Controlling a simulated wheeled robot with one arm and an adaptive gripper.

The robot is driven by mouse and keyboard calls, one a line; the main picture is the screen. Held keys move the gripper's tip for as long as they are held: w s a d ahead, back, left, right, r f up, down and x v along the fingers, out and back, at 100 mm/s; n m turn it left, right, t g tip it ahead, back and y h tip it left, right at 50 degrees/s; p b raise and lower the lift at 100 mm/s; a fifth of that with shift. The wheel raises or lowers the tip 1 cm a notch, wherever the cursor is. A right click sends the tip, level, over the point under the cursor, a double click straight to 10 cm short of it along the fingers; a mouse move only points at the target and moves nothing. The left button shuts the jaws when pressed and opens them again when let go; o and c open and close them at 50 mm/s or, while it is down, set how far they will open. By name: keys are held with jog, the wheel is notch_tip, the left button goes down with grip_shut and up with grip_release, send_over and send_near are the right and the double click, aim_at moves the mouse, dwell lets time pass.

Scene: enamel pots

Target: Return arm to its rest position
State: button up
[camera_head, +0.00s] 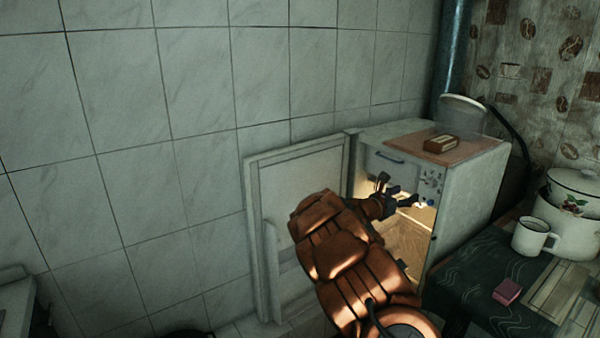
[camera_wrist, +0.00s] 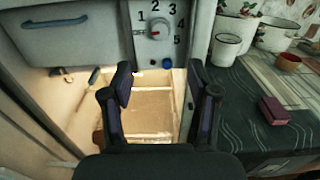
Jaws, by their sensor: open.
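My gripper (camera_head: 397,190) is at the end of my copper-coloured arm, in front of the lit opening of a pale cabinet (camera_head: 470,185). In the wrist view my gripper (camera_wrist: 161,78) is open, with its two dark fingers apart and nothing between them. Behind the fingers is the cabinet's bright interior (camera_wrist: 150,110) with a pale, grid-like floor. Above the fingers is a numbered dial (camera_wrist: 160,28). I cannot tell whether the fingertips are inside the opening. My arm hides part of the cabinet's lower front.
The cabinet door (camera_head: 300,190) stands open at the left, close to my arm. A table with a dark patterned cloth (camera_head: 470,270) is at the right. On it are a white mug (camera_head: 530,238), a large pot (camera_head: 570,225) and a small pink block (camera_head: 507,292). Tiled wall lies behind.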

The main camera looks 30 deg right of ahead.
jog(key=s+a+r+m+g+y+p, duration=0.1)
jog(key=s+a+r+m+g+y, duration=0.2)
jog(key=s+a+m, duration=0.4)
jog(key=s+a+r+m+g+y+p, duration=0.1)
jog(key=s+a+r+m+g, duration=0.1)
jog(key=s+a+r+m, duration=0.6)
jog(key=s+a+f+m+t+y+p, duration=0.1)
jog(key=s+a+f+y, duration=0.2)
jog(key=a, duration=1)
jog(key=s+a+f+m+y+p, duration=0.1)
jog(key=s+a+f+y, duration=0.3)
jog(key=s+a, duration=0.5)
jog(key=s+a+f+m+t+y+p, duration=0.1)
jog(key=s+a+f+y, duration=0.3)
jog(key=a, duration=1.4)
jog(key=s+y, duration=0.3)
jog(key=shift+m+t, duration=0.3)
